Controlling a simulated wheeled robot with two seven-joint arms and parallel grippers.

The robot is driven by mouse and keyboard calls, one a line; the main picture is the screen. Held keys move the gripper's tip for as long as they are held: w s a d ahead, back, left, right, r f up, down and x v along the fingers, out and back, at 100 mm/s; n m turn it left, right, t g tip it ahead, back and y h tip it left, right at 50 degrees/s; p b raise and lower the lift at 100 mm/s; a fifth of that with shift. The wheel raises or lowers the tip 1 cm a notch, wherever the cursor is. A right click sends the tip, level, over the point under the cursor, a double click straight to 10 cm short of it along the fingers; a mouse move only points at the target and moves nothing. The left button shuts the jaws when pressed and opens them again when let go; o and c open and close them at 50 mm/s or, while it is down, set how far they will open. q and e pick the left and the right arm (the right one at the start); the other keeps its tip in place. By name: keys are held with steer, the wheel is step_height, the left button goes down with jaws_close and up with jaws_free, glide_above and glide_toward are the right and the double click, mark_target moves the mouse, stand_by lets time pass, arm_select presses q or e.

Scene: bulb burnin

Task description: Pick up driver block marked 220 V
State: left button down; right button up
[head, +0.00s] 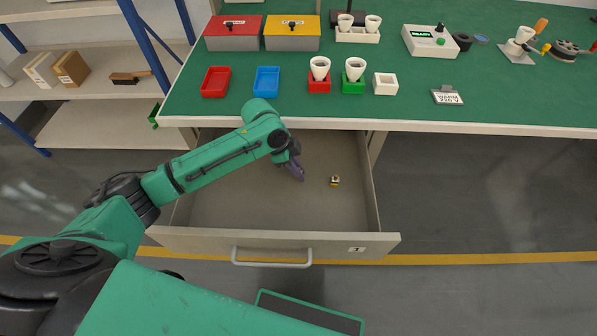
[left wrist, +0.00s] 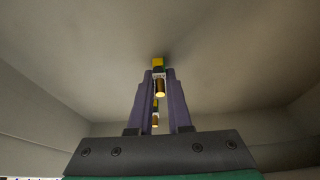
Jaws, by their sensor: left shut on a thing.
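My left gripper (head: 296,172) reaches down into the open drawer. In the left wrist view its purple fingers (left wrist: 159,85) are shut on a small driver block (left wrist: 158,64) with a yellow top, a pale label band and a copper-coloured round end. The marking on it is too small to read. A similar yellow and copper piece (left wrist: 155,120) shows lower between the fingers; I cannot tell how it lies. In the head view the held block is hidden by the gripper. Another small yellow, white and dark block (head: 335,181) lies on the drawer floor, right of the gripper. My right gripper is not in view.
The drawer (head: 230,208) is pulled out below the bench, its walls around my left gripper. The green bench top (head: 300,100) above holds red and blue trays, bulb holders and a card (head: 447,97) reading "WARM 220 V". The drawer floor is otherwise mostly bare.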

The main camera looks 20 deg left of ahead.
arm_select(q)
step_height(320, 180, up, 24)
steer(key=p, duration=0.8)
steer(key=shift+r, duration=0.25)
